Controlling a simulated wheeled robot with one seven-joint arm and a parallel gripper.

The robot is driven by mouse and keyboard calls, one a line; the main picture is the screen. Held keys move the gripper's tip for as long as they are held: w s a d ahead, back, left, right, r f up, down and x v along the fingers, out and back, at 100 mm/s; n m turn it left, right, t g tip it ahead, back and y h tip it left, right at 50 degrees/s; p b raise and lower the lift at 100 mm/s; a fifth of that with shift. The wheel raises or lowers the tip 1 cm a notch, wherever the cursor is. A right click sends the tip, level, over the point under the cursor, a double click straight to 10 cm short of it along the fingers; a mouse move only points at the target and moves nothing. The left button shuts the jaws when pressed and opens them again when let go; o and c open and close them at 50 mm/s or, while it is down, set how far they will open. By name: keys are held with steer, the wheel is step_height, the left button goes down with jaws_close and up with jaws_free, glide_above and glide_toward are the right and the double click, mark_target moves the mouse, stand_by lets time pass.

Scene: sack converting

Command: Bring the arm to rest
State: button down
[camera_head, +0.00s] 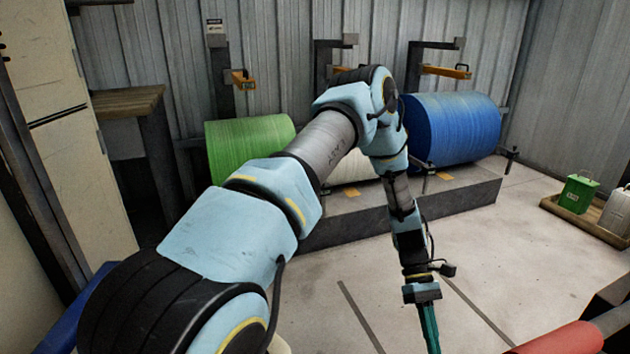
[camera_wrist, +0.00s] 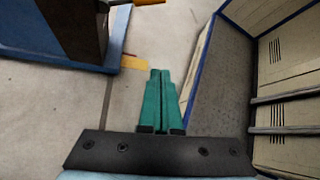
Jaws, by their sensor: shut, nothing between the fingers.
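My gripper (camera_head: 431,330) hangs at the end of my arm in the head view, pointing down over the concrete floor. Its green fingers run to the bottom edge of that view. In the wrist view my gripper (camera_wrist: 160,75) shows its two green fingers side by side and touching, shut with nothing between them. My light blue and grey arm stretches forward from the lower left, bends at the elbow and drops down.
A green roll (camera_head: 245,145), a partly hidden white roll (camera_head: 350,170) and a blue roll (camera_head: 455,128) rest along a low grey platform (camera_head: 470,192). A green can (camera_head: 577,193) stands at right. A red roll (camera_head: 560,340) is at lower right. Floor (camera_head: 530,250) between is clear.

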steer(key=w+a+r+m+t, duration=0.2)
steer(key=w+a+r+t, duration=0.2)
steer(key=w+a+r, duration=0.45)
steer(key=w+a+r+m+t, duration=0.15)
steer(key=a+r+t, duration=0.25)
steer(key=a+r, duration=0.6)
steer(key=a+r+m+t, duration=0.35)
steer(key=a+r, duration=0.25)
steer(key=a, duration=0.9)
step_height(320, 180, up, 24)
steer(key=p, duration=2.4)
steer(key=shift+d+r+n+y, duration=0.15)
steer(key=shift+d+n+y, duration=0.15)
steer(key=shift+d+y, duration=0.1)
steer(key=shift+t, duration=0.25)
